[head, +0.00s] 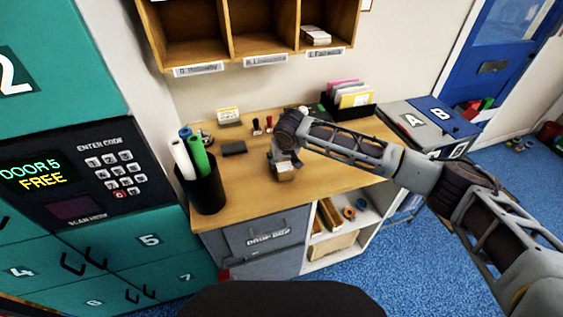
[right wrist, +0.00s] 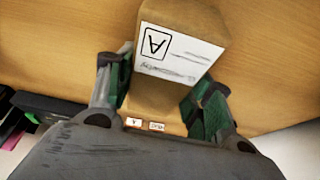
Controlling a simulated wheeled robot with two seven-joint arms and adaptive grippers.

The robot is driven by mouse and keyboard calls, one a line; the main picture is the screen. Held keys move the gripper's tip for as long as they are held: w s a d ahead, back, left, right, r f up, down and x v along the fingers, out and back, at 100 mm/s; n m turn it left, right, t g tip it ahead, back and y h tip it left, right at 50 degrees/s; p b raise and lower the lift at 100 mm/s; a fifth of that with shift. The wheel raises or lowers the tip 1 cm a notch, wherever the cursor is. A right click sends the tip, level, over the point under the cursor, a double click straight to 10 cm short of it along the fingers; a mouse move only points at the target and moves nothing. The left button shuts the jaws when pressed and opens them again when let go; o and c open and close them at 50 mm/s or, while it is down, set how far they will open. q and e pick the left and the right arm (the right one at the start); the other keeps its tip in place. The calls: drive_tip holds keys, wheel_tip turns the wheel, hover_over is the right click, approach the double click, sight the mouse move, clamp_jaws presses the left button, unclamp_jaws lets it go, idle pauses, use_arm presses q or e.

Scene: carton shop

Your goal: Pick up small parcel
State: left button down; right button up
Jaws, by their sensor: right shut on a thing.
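The small parcel (head: 285,173) is a brown box at the front of the wooden desk, below my right gripper in the head view. In the right wrist view the parcel (right wrist: 185,40) shows a white label with a boxed letter A. My right gripper (head: 284,163) is shut on the parcel, with a green-padded finger on each side of it in the right wrist view (right wrist: 160,95). I cannot tell whether the parcel touches the desk. My left gripper is not in view.
The desk (head: 250,200) holds a black bin of rolled tubes (head: 207,190), stamps and a file holder (head: 350,108). Wooden pigeonholes (head: 262,28) hang above. Teal lockers (head: 150,255) stand at left. Bins marked A and B (head: 425,122) stand at right.

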drive_tip(key=shift+r, duration=0.8)
wheel_tip(320, 180, up, 7)
drive_tip(key=shift+f, duration=0.1)
drive_tip(key=shift+r, duration=0.85)
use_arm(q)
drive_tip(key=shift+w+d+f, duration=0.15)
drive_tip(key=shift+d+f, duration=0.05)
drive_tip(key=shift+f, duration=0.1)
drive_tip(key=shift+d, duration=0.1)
use_arm(e)
drive_tip(key=shift+f, duration=0.1)
